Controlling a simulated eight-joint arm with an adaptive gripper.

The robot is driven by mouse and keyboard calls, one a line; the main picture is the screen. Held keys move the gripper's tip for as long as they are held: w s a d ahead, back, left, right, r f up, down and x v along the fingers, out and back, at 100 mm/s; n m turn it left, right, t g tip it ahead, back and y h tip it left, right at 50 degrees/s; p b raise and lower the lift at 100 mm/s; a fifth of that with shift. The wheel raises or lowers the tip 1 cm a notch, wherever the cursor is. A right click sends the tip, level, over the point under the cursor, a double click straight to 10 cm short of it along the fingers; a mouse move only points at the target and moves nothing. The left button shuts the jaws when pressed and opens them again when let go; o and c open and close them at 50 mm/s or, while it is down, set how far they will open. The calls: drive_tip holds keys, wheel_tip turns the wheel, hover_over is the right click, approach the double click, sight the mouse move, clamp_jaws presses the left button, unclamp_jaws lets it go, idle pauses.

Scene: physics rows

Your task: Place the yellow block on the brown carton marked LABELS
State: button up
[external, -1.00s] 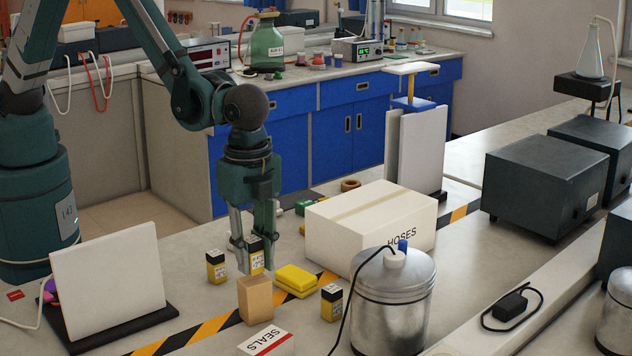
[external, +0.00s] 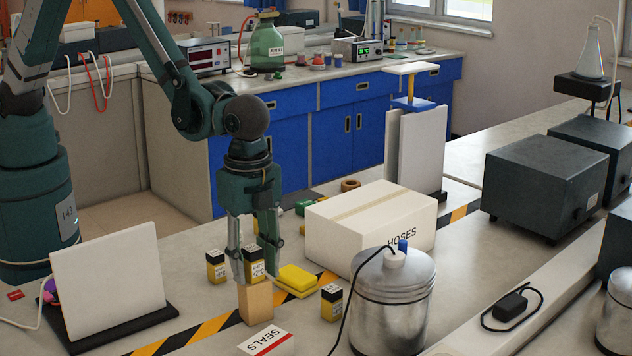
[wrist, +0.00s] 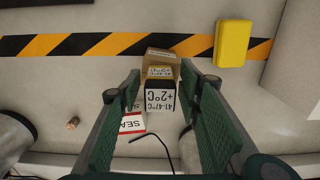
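A yellow-and-black block with a white temperature label (external: 253,263) stands upright over the small brown carton (external: 256,306) and appears to rest on its top. In the wrist view the labelled block (wrist: 160,95) is between my fingers, with the brown carton (wrist: 160,53) just beyond and below it. My gripper (external: 253,265) points down around the block. In the wrist view my gripper (wrist: 161,80) appears open, with narrow gaps beside the block. No LABELS marking is readable on the carton.
Similar blocks stand at left (external: 216,266) and right (external: 331,302). A HOSES box (external: 370,225), metal canister (external: 393,300) and white panel (external: 107,285) stand around.

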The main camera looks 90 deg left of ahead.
sight(252, 248)
drive_tip(key=shift+r, duration=0.15)
drive_tip(key=shift+r, duration=6)
drive_tip(key=shift+s+a+r, duration=0.1)
drive_tip(key=shift+a+r, duration=0.35)
drive_tip(key=s+a+r+n+t, duration=0.2)
drive_tip(key=s+a+r, duration=0.3)
drive_tip(key=a+r, duration=0.4)
drive_tip(key=s+a+r+n+t, duration=0.1)
drive_tip(key=s+a+r+n, duration=0.1)
drive_tip(key=s+a+r, duration=0.7)
drive_tip(key=s+a+n+t, duration=0.4)
drive_tip(key=s+a+n, duration=0.1)
drive_tip(key=s+a, duration=1.1)
drive_tip(key=shift+s+a+f, duration=0.15)
drive_tip(key=shift+a, duration=0.8)
